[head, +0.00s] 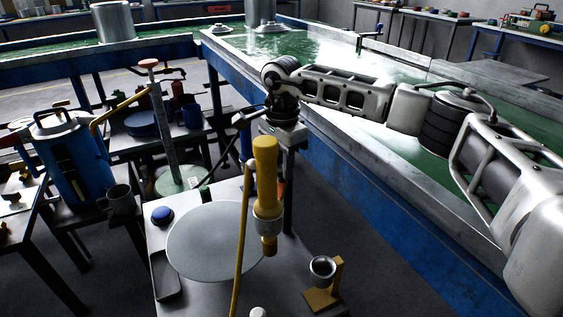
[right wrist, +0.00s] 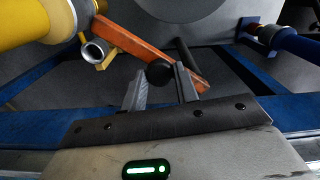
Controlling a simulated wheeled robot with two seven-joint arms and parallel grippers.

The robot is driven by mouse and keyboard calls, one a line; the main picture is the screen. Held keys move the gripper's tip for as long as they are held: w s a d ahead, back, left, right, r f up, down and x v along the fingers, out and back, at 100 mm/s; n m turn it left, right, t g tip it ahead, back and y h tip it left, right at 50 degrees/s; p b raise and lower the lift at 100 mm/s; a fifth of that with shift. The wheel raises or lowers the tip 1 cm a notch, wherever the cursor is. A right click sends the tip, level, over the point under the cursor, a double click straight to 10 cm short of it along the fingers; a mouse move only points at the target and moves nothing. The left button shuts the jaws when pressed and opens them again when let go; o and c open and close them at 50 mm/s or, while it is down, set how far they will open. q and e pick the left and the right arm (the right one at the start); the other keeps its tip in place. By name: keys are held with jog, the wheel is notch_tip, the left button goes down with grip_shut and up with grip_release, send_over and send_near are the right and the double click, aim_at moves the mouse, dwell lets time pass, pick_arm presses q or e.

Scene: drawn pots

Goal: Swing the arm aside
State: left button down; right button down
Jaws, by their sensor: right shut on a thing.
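My right gripper (head: 283,122) reaches in from the right on its arm and points down beside the wheel table. In the right wrist view its two fingers (right wrist: 161,78) are closed around a black ball knob (right wrist: 159,73). The knob sits against an orange bar (right wrist: 140,46), which looks like the arm of the task and runs slantwise past the fingertips. In the head view my gripper and the yellow handle hide most of this bar; only a small orange piece (head: 281,188) shows. My left gripper is not in view.
A yellow-handled tool (head: 266,185) stands close in front of my gripper. A round grey disc (head: 212,243) lies on the grey table, with a small metal cup (head: 322,267) on its right. A blue-sided trough (head: 375,200) runs beneath my right arm. A blue canister (head: 72,160) stands left.

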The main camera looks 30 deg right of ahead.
jog(key=c, duration=1.1)
grip_release()
jog(key=shift+o, duration=0.2)
notch_tip(320, 180, up, 16)
